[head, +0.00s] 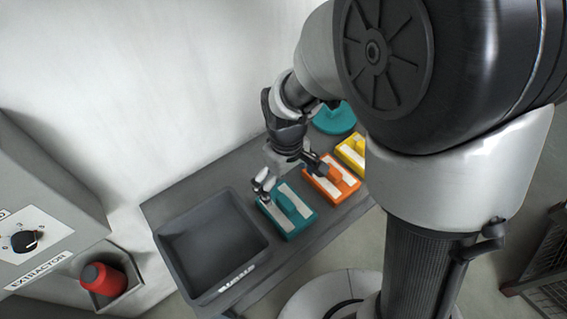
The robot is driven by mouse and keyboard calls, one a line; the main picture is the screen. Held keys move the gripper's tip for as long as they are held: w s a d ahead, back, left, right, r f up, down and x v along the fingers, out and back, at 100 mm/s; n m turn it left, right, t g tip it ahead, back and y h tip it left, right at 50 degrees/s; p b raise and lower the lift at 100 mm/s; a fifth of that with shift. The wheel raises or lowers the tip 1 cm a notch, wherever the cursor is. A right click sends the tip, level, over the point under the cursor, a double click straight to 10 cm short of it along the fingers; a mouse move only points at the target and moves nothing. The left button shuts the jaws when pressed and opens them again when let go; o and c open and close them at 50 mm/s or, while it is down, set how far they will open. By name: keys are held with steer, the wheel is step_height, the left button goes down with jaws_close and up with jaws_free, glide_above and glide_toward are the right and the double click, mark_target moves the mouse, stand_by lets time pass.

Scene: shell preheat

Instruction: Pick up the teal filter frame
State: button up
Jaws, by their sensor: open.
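The teal filter frame (292,211) lies on the dark grey bench, between the grey bin and the orange frame. It is a flat teal block with white strips and a raised teal bar across its middle. My gripper (288,184) is open above the teal frame's far side and the gap beside the orange frame. One finger is near the teal frame's far left corner, the other over the orange frame. I cannot tell whether either finger touches anything.
The orange frame (331,181) and a yellow frame (352,151) lie to the right, the yellow partly behind my arm. A round teal object (335,120) stands farther back. An empty grey bin (211,243) is at left.

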mark_target(286, 202)
step_height(286, 202, down, 6)
steer(key=shift+r+b, duration=0.2)
steer(key=shift+b, duration=0.55)
steer(key=shift+s+f+b, duration=0.1)
steer(key=shift+f+b, duration=1.2)
steer(key=shift+f, duration=1.45)
steer(key=shift+r, duration=0.1)
